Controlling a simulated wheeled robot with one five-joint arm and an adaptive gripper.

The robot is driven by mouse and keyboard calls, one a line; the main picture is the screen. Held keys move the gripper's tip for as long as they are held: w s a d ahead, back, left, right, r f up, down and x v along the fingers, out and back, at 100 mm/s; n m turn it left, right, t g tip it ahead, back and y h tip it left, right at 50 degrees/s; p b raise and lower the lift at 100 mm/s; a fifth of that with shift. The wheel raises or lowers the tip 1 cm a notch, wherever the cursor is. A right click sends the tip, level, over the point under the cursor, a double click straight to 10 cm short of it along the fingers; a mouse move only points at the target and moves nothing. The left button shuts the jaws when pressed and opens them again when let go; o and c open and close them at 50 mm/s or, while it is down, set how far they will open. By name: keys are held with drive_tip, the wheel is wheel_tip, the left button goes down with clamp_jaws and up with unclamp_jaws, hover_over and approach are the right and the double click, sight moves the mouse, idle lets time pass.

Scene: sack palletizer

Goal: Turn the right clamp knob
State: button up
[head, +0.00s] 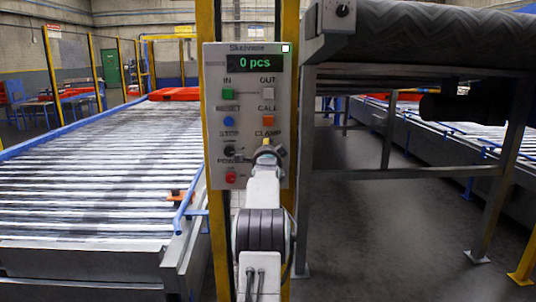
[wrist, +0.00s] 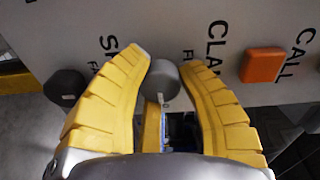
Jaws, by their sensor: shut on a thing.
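The grey control panel (head: 212,95) stands upright in the middle of the head view. The right clamp knob (wrist: 166,82) is a round grey knob near the CLAMP label in the wrist view. My gripper (wrist: 166,58) has its yellow fingers on either side of this knob, shut on it. In the head view my gripper (head: 268,153) is at the panel's lower right, below the CLAMP label, and hides the knob.
A dark left knob (head: 230,152) sits beside my gripper, with the orange CALL button (head: 268,121) above. The panel also carries a red button (head: 231,177). A roller conveyor (head: 100,180) lies left; a raised belt (head: 430,35) is at upper right.

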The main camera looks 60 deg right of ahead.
drive_tip(key=shift+s+r, duration=0.15)
drive_tip(key=shift+r, duration=0.2)
drive_tip(key=o, duration=1)
drive_tip(key=shift+d+f, duration=0.1)
drive_tip(key=shift+d, duration=0.05)
drive_tip(key=shift+o, duration=1)
drive_tip(key=shift+f, duration=0.15)
drive_tip(key=shift+a, duration=0.2)
drive_tip(key=v, duration=1.1)
drive_tip(key=shift+s+a, duration=0.15)
drive_tip(key=shift+a, duration=0.15)
